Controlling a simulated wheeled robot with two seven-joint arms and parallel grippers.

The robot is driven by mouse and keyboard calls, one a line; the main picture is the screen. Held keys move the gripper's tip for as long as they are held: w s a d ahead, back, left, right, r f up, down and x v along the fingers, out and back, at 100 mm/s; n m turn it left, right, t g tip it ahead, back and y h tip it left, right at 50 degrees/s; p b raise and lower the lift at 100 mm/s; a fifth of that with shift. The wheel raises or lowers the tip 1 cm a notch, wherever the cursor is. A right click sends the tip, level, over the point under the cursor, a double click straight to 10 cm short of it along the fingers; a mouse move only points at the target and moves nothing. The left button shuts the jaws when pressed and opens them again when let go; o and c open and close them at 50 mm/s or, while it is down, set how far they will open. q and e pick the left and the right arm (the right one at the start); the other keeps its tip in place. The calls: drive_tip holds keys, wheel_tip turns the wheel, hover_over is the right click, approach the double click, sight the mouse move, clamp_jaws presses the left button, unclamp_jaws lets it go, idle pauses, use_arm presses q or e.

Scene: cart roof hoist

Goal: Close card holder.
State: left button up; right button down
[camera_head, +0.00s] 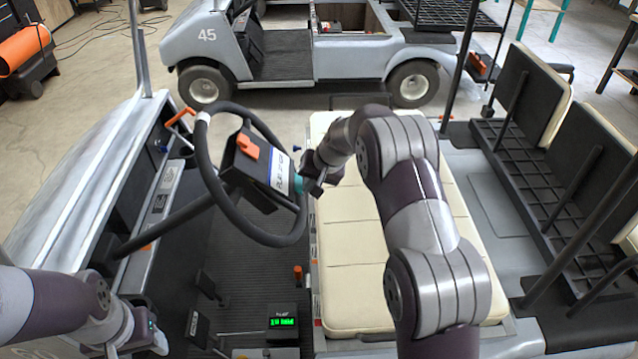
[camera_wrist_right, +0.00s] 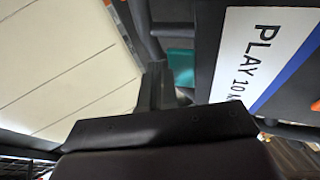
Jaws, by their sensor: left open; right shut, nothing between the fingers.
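The card holder (camera_head: 262,170) is a dark box at the steering wheel's hub with an orange piece (camera_head: 248,146) on top and a white and blue label reading "PLAY". A small teal part (camera_head: 298,184) shows at its right side; in the right wrist view the teal part (camera_wrist_right: 180,62) lies just beyond my fingers. My right gripper (camera_head: 309,183) is shut and empty beside the holder's right end; contact cannot be told. In the right wrist view the label (camera_wrist_right: 262,60) is at the right. My left gripper (camera_head: 155,338) is open and low at the left, away from the holder.
The black steering wheel (camera_head: 215,190) surrounds the holder. A cream seat (camera_head: 350,270) lies under my right arm. A lever with an orange handle (camera_head: 180,117) stands left of the wheel. A green-lit display (camera_head: 283,322) is on the floor. Another cart (camera_head: 290,50) stands behind.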

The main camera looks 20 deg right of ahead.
sight(302, 189)
drive_tip(key=shift+w+a+f+b, duration=0.15)
drive_tip(key=shift+a+f+b, duration=0.35)
drive_tip(key=shift+a+f, duration=0.15)
drive_tip(key=shift+w+a+f+b, duration=0.15)
drive_tip(key=shift+a+f+b, duration=0.35)
drive_tip(key=shift+f, duration=0.25)
